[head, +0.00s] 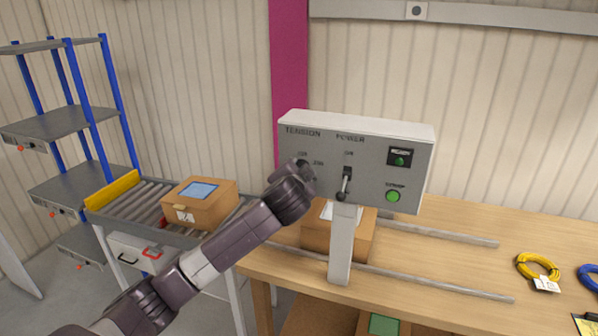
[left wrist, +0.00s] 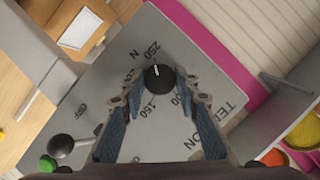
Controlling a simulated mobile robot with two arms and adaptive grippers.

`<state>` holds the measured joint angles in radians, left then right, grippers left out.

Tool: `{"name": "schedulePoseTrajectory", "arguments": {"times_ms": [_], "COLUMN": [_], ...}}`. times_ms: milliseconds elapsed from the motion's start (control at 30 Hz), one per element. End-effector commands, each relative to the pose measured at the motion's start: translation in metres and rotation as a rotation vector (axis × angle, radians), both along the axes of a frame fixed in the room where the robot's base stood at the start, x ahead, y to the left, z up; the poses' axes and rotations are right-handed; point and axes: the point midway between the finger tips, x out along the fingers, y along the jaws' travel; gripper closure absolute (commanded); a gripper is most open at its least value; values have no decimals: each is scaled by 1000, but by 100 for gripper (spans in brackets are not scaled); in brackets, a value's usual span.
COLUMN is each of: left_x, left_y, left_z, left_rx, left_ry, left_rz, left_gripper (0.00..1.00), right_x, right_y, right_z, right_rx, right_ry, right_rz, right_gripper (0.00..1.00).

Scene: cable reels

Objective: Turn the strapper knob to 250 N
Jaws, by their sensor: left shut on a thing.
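The strapper's grey control panel (head: 375,180) has TENSION and POWER labels. My left gripper (head: 301,170) is at the tension knob, which it mostly hides in the head view. In the left wrist view the black round knob (left wrist: 158,78) sits between the fingertips of my left gripper (left wrist: 159,80), which is shut on it. The knob's white mark points up in that picture, roughly toward the 250 N print (left wrist: 147,52). A 150 print (left wrist: 148,112) lies on the knob's other side. My right gripper is in neither view.
The power lever (head: 346,182) stands close right of my left gripper, with a green button (head: 392,196) farther right. A cardboard box (head: 199,204) sits on the roller conveyor at left. Yellow cable (head: 537,266) lies on the wooden table (head: 455,262).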

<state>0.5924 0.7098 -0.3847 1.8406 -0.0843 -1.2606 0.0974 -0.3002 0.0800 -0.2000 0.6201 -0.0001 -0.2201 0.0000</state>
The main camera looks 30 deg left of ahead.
Motion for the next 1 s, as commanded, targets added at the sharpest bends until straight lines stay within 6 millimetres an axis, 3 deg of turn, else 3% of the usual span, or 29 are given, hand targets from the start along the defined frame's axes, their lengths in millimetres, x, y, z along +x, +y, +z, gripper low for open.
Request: {"name": "schedulePoseTrajectory", "arguments": {"times_ms": [67, 100, 233, 667, 1000], "left_x": [0, 0, 0, -7, -59], "left_y": [0, 0, 0, -4, -32], "left_z": [-3, -3, -2, 2, 20], "left_rx": [0, 0, 0, 0, 0], "left_ry": [6, 6, 4, 0, 0], "left_rz": [0, 0, 0, -1, -3], "left_gripper": [95, 69, 55, 53, 53], "right_x": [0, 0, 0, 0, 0], "right_y": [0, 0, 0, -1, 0], "right_z": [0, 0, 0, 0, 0], "right_rx": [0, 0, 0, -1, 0], "right_ry": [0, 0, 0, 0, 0], "right_rz": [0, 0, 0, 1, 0], "right_gripper": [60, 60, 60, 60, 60]}}
